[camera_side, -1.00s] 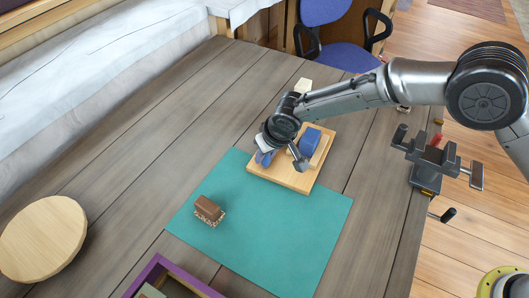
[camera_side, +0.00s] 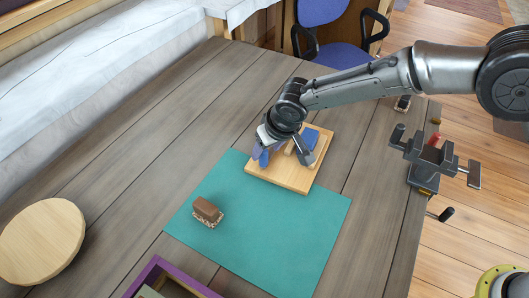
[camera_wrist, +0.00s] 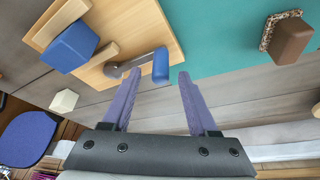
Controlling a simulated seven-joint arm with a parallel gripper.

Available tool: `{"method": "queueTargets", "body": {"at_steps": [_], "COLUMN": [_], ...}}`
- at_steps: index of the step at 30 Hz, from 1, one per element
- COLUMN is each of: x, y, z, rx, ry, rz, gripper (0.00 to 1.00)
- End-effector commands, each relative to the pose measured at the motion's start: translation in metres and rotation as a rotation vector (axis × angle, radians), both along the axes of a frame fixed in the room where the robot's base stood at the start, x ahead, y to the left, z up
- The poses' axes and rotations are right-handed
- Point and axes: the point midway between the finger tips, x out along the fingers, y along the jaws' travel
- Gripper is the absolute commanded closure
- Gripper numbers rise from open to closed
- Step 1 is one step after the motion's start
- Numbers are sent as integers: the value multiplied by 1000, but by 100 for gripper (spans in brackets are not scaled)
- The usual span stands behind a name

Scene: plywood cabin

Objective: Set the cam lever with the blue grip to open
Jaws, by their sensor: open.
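The cam lever sits on a pale wooden board (camera_side: 272,178). In the wrist view its blue grip (camera_wrist: 160,66) points right from a grey pivot (camera_wrist: 117,70), near the board's edge. My gripper (camera_wrist: 160,74) is open, with its two purple fingers spread. In the side view my gripper (camera_side: 281,154) is low over the board, and the blue grip (camera_side: 264,159) shows beside the left finger. The pivot is hidden there.
A blue block (camera_wrist: 70,47) stands on the board between wooden strips. A teal mat (camera_side: 270,225) lies by the board, with a brown brush-like block (camera_side: 207,210) on it. A grey vise (camera_side: 428,162) is at the table's right edge. A round wooden disc (camera_side: 40,242) lies left.

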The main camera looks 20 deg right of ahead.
Motion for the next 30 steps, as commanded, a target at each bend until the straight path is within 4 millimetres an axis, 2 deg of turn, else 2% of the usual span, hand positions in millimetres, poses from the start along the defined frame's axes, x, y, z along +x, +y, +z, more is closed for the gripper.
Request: {"method": "queueTargets", "body": {"at_steps": [1, 6, 12, 18, 30], "x": [-4, -18, -30, -35, -36], "y": [-1, -4, -8, -9, -9], "z": [13, 47, 75, 87, 88], "rx": [3, 2, 1, -1, 0], "ry": [-2, -3, -2, 0, 0], "rz": [1, 2, 1, 2, 1], "gripper": [40, 40, 40, 40, 40]}}
